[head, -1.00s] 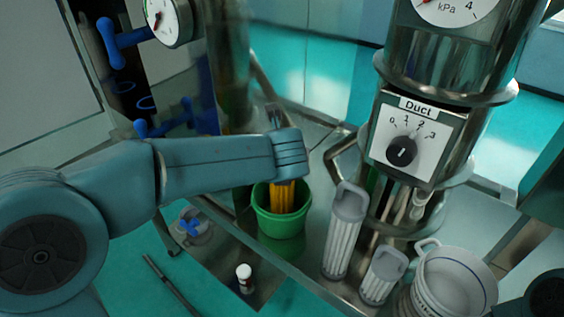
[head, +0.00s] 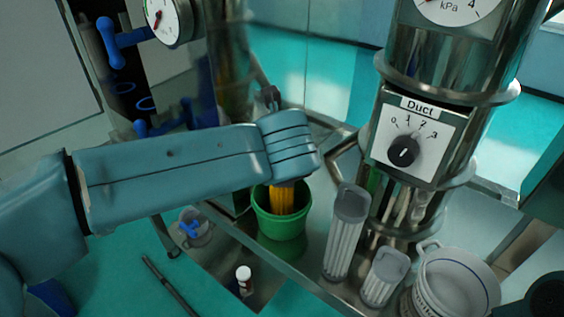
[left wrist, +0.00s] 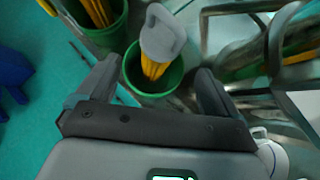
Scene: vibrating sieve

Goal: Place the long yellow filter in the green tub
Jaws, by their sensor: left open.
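The green tub (head: 281,225) stands on the metal deck, left of the white filters. The long yellow filter (head: 282,199) is upright inside it, its upper part hidden by my left wrist in the head view. In the left wrist view, the yellow filter (left wrist: 153,69) sticks out of the green tub (left wrist: 152,92), its grey cap (left wrist: 167,36) leaning toward the top. My left gripper (left wrist: 156,72) is open, its fingers spread on either side of the tub in the picture and not closed on the cap. My right gripper is not in view.
Two white pleated filters (head: 345,235) (head: 382,278) and a white bucket (head: 455,283) stand to the right. The steel column carries the Duct dial (head: 404,150). A small white bottle (head: 244,279) is in front. The left wrist view shows another green tub shape (left wrist: 117,35), possibly a reflection.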

